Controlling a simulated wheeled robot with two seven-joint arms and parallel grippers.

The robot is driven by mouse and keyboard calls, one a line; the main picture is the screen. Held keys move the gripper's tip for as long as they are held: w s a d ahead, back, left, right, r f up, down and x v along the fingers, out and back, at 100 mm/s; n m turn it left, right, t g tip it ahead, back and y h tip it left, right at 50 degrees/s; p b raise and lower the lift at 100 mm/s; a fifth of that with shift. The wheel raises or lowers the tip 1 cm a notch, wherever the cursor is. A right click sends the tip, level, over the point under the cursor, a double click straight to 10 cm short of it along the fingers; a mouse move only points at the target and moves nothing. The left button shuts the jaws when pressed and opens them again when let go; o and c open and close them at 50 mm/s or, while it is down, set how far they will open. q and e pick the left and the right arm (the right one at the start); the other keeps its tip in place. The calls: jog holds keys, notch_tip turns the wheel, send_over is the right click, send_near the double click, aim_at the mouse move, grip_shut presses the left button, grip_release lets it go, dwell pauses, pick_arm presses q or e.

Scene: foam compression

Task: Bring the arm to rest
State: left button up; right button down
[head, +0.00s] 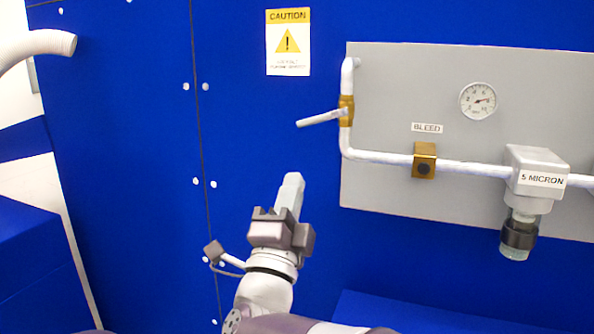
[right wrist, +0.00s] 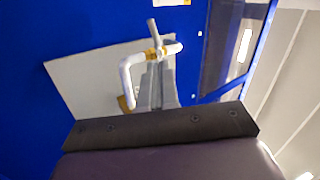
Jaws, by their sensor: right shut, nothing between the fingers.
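My right arm comes up from the bottom of the head view, and its gripper (head: 292,182) points up toward the blue wall. The fingers are together with nothing between them. In the right wrist view the shut fingers (right wrist: 158,72) point toward the grey panel and overlap part of the pipe in the picture. In the head view the gripper is below and left of the valve lever (head: 320,119), with a visible gap between them. My left gripper is not in view.
A grey panel (head: 400,85) on the blue wall carries a white pipe (head: 385,157), a brass valve (head: 346,110), a brass block (head: 424,160), a gauge (head: 478,101) and a filter (head: 535,180). A caution sign (head: 288,42) hangs above. A white curved pipe (head: 40,43) shows at upper left.

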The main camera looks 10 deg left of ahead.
jog(key=shift+s+f, duration=0.3)
jog(key=shift+s, duration=0.35)
jog(key=shift+a, duration=0.1)
